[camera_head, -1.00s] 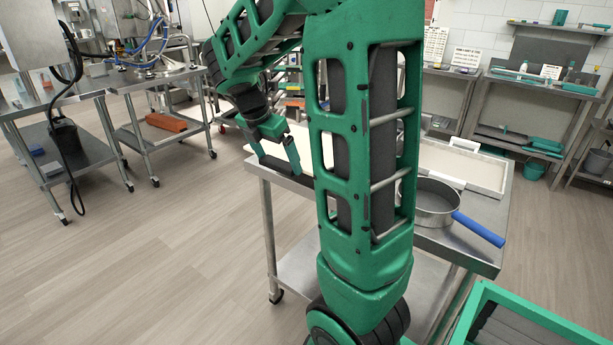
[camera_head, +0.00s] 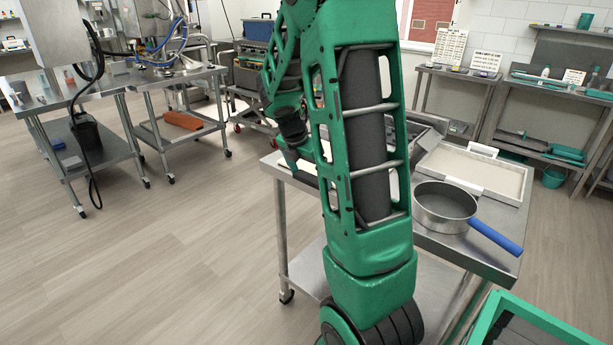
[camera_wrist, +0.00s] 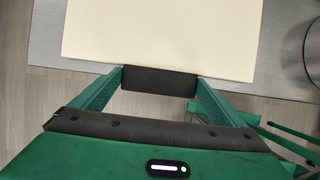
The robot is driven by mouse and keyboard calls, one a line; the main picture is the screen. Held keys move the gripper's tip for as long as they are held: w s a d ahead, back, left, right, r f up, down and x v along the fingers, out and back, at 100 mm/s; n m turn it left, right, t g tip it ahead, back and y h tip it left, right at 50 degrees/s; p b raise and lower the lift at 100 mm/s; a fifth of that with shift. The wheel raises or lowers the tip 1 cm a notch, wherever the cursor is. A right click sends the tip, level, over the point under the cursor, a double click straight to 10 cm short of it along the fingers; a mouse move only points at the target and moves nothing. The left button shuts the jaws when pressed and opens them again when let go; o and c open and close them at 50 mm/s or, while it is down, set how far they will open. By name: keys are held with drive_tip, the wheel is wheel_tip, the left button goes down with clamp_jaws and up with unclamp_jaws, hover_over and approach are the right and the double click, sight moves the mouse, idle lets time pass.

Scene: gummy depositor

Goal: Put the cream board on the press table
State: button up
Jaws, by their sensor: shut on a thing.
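The cream board (camera_wrist: 165,35) fills the top of the wrist view, lying flat over grey metal with a dark block (camera_wrist: 158,81) at its near edge. My gripper (camera_wrist: 158,84) is shut on this block, with one green finger at each end. In the head view my gripper (camera_head: 296,158) is at the left part of the nearest steel table (camera_head: 455,246), partly hidden by my arm. Only a thin pale part of the board shows there; my arm hides the rest. Whether the board touches the tabletop, and which table is the press table, I cannot tell.
A round steel pan (camera_head: 444,207) with a blue handle and a white-rimmed tray (camera_head: 478,172) stand on the nearest table's right side. A green-framed cart (camera_head: 530,320) is at the bottom right. Other steel tables (camera_head: 178,77) stand at the left, with open floor between.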

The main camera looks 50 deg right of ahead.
drive_tip(key=o, duration=1.4)
drive_tip(key=shift+a+f, duration=0.1)
drive_tip(key=shift+c, duration=0.2)
drive_tip(key=v, duration=1.2)
drive_tip(key=s+a+f+m+y, duration=0.2)
drive_tip(key=s+a+m, duration=0.4)
drive_tip(key=s+m, duration=0.6)
drive_tip(key=s+a+f+m+y, duration=0.2)
drive_tip(key=s+a+m, duration=0.5)
drive_tip(key=s+m, duration=0.5)
drive_tip(key=shift+a+f+m+y, duration=0.3)
drive_tip(key=shift+f+m+y, duration=0.1)
drive_tip(key=shift+f+m, duration=0.3)
drive_tip(key=shift+s, duration=0.15)
